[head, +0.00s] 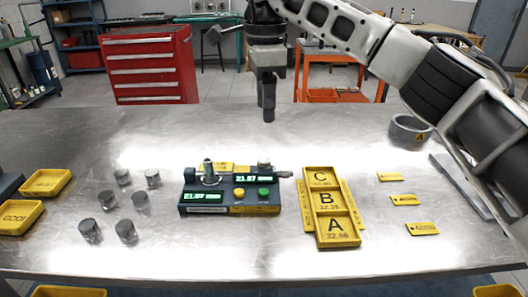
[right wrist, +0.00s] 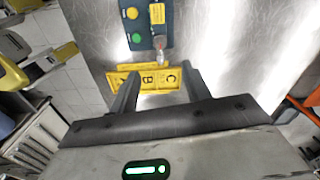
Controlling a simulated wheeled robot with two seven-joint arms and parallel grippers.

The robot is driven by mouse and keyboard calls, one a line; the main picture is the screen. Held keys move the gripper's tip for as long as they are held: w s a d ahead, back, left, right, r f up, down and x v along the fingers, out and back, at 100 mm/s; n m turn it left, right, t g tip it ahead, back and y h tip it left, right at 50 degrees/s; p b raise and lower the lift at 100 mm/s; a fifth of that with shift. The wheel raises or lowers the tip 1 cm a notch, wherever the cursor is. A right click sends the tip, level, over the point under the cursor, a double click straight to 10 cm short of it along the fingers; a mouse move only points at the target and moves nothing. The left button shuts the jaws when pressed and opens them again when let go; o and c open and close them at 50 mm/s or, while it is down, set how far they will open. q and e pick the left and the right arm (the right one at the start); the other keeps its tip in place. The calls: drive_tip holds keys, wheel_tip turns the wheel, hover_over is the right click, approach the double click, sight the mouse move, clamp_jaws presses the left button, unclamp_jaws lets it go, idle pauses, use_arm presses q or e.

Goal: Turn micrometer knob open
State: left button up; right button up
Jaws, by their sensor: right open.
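In the right wrist view the station (right wrist: 143,25) is at the top and the knob (right wrist: 160,47) points down towards my fingers. My right gripper (head: 268,115) is open and empty, raised above the table behind the station and apart from the knob; its two fingers (right wrist: 162,76) show in the right wrist view. My left gripper is not in view.
A yellow A-B-C tray (head: 330,241) lies right of the station. Several grey metal cylinders (head: 107,200) stand to the left, with yellow trays (head: 45,181) beyond. Yellow tags (head: 422,229) and a grey ring (head: 408,130) are at the right. The front table strip is clear.

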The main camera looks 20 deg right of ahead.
sight(265, 159)
wheel_tip(265, 159, down, 12)
drive_tip(key=shift+f+p, duration=0.1)
drive_tip(key=shift+p, duration=0.25)
drive_tip(key=c, duration=1)
